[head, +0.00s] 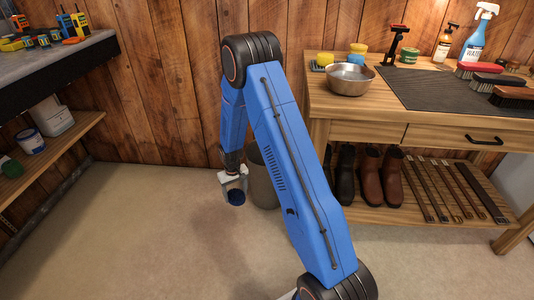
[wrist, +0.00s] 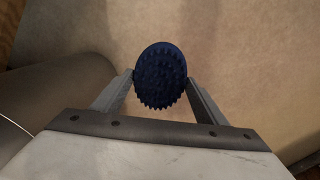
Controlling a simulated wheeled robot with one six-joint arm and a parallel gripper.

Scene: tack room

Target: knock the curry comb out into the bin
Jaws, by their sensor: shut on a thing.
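A dark blue round curry comb with a toothed edge (wrist: 160,76) is held between the two fingers of my gripper (wrist: 162,88). In the head view the comb (head: 236,197) hangs below my gripper (head: 233,186), above or near the floor. The bin (head: 263,180) is a grey-brown cylinder on the floor, just right of the gripper and partly hidden behind my blue arm. In the wrist view a grey rounded surface at the left, likely the bin's side (wrist: 50,100), lies beside the gripper. The comb is outside the bin.
A wooden bench (head: 320,101) at the right carries a metal bowl (head: 350,79), brushes and bottles, with boots (head: 370,177) on its lower shelf. A grey-topped counter (head: 60,62) with shelf stands at the left. The floor (head: 130,235) at left front is clear.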

